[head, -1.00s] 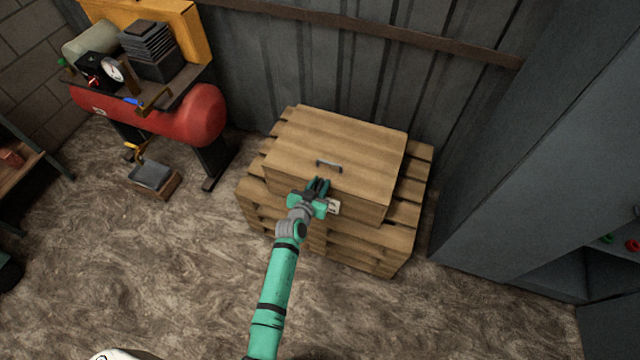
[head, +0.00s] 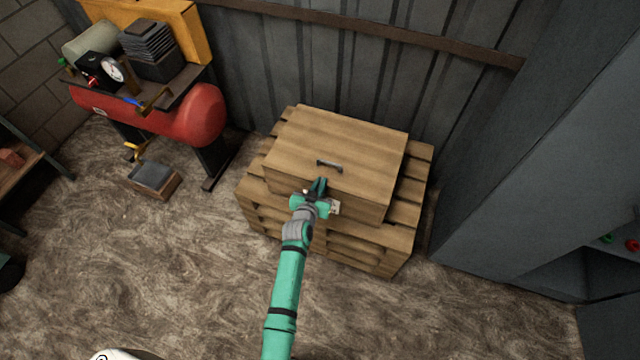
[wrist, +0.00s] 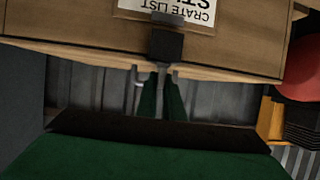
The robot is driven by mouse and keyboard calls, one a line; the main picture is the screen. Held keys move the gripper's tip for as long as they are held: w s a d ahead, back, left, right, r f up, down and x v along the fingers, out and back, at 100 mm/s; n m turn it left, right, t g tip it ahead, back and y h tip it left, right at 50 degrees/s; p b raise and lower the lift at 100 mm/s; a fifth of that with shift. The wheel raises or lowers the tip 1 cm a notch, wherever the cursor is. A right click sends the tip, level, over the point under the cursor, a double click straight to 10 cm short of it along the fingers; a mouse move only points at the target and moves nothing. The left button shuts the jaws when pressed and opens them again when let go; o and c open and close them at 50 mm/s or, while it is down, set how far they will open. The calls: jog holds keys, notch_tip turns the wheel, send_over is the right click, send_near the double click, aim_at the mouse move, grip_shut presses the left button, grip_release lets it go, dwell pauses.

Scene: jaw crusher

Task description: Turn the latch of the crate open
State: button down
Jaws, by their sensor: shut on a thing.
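The wooden crate (head: 335,145) sits closed on a pallet, with a dark handle (head: 329,166) on its lid. My gripper (head: 317,187) is at the upper front edge of the crate, just in front of the handle, and hides the latch in the head view. In the wrist view the crate front (wrist: 70,25) appears upside down, with the dark latch (wrist: 166,45) below a white label (wrist: 170,10). My green fingers (wrist: 161,95) are close together at the latch's end, shut on a thin grey part of it. The exact contact is small and dark.
The wooden pallet (head: 398,236) juts out around the crate. A red compressor tank (head: 200,115) stands to the left, with a small box (head: 153,178) on the floor. A grey cabinet (head: 530,150) stands to the right. The floor in front is free.

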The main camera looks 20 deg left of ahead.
jog(key=shift+a+n+y, duration=0.15)
jog(key=shift+n+y, duration=0.95)
jog(key=shift+y, duration=0.1)
jog(key=shift+n+g+y, duration=1)
jog(key=shift+n+y, duration=0.9)
jog(key=shift+y, duration=0.2)
jog(key=n+g+y, duration=0.2)
jog(key=n, duration=0.1)
jog(key=shift+w+r+y, duration=0.1)
jog(key=shift+y, duration=0.3)
jog(key=n+g+y, duration=0.1)
jog(key=n+g, duration=0.1)
jog(key=n+g+y, duration=0.1)
jog(key=n+g, duration=0.1)
jog(key=g, duration=0.1)
jog(key=shift+n+y, duration=0.3)
jog(key=shift+d+n+g+y, duration=0.2)
jog(key=shift+n+g+y, duration=0.1)
jog(key=shift+n+g, duration=0.75)
jog(key=shift+a+n+g, duration=0.15)
jog(key=shift+n+g, duration=0.2)
jog(key=shift+g, duration=0.2)
jog(key=shift+n+g, duration=0.4)
jog(key=shift+g, duration=0.1)
